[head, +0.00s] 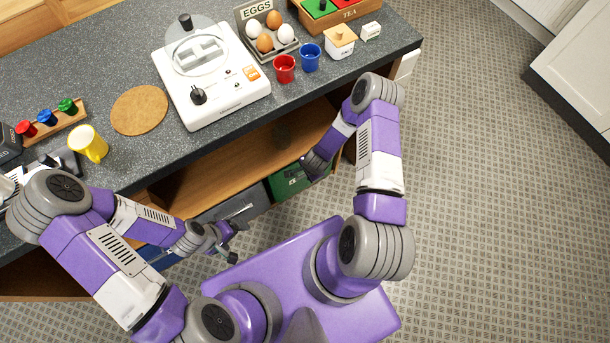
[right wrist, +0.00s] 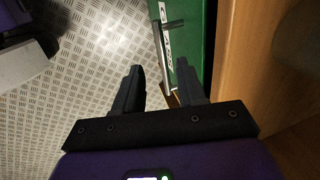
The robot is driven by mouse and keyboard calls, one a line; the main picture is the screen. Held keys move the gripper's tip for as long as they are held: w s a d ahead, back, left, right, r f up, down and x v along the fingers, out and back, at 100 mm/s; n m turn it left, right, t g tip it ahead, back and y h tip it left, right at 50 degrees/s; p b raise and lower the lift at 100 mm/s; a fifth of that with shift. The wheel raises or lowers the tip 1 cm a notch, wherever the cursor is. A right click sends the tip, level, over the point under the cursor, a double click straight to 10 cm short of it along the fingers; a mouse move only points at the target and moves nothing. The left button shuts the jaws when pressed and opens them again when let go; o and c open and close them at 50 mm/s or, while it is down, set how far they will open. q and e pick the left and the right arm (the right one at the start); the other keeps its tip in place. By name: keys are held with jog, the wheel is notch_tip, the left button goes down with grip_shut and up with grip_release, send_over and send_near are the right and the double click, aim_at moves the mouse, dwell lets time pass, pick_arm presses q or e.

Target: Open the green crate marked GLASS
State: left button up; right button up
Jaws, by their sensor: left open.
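The green crate (head: 288,183) sits low under the counter, in the shelf opening, partly hidden by my right arm in the head view. My left gripper (head: 228,245) is open and empty, near a grey crate.
A grey crate (head: 235,205) and a blue crate (head: 160,256) stand left of the green one. The wooden cabinet wall (right wrist: 290,90) is close to the right gripper's right. The countertop (head: 130,70) overhangs, carrying a white appliance, cups and eggs. Tiled floor (head: 480,220) is free at right.

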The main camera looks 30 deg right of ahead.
aim_at(304, 175)
jog(key=b+x, duration=0.3)
jog(key=x, duration=0.4)
jog(key=shift+w+d+f, duration=0.1)
jog(key=shift+w+f, duration=0.05)
jog(key=shift+f, duration=0.05)
grip_shut()
